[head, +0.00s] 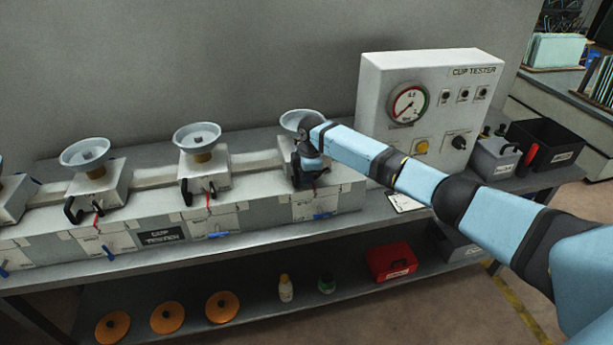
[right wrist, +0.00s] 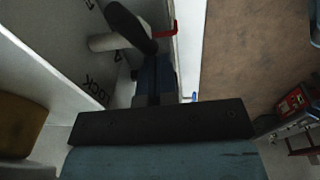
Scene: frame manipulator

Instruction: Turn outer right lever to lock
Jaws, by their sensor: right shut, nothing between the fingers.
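The rightmost station of the cup tester (head: 325,205) has a pale cup (head: 296,118) on top. My right gripper (head: 308,178) is at the front of this station and hides its lever in the head view. In the right wrist view the black lever (right wrist: 130,26) sits on a pale round shaft (right wrist: 104,42) on a white face marked LOCK. The shut, empty fingers of my right gripper (right wrist: 155,72) are close to the lever's lower end; whether they touch it I cannot tell. My left gripper is not in view.
Two neighbouring stations have black levers (head: 187,192) and (head: 73,211). A white control box with a gauge (head: 408,104) stands behind my right arm. A red tag (right wrist: 166,30) is beside the lever. A red bin (head: 392,262) and orange discs (head: 222,307) are on the lower shelf.

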